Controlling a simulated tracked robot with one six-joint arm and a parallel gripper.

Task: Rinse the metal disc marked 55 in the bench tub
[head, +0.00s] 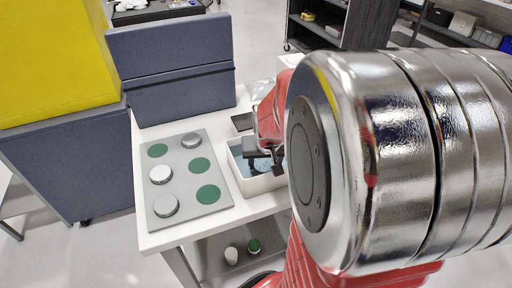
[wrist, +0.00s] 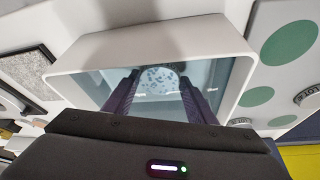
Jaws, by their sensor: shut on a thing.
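The white bench tub (head: 264,190) stands on the white bench, to the right of a grey plate; its rim also shows in the wrist view (wrist: 150,48). It holds bluish water. My gripper (head: 264,160) reaches down into the tub. In the wrist view my gripper (wrist: 157,92) is shut on a round, pale, speckled metal disc (wrist: 157,80), with one dark finger on each side. The disc is inside the tub's walls, at or near the water; its exact depth is unclear. I cannot read a number on it.
The grey plate (head: 184,216) bears silvery discs (head: 161,174) and bare green circles (head: 208,194). A dark blue panel (head: 180,90) rises behind the bench. A dark flat pad (head: 242,122) lies behind the tub. My arm hides the bench's right side.

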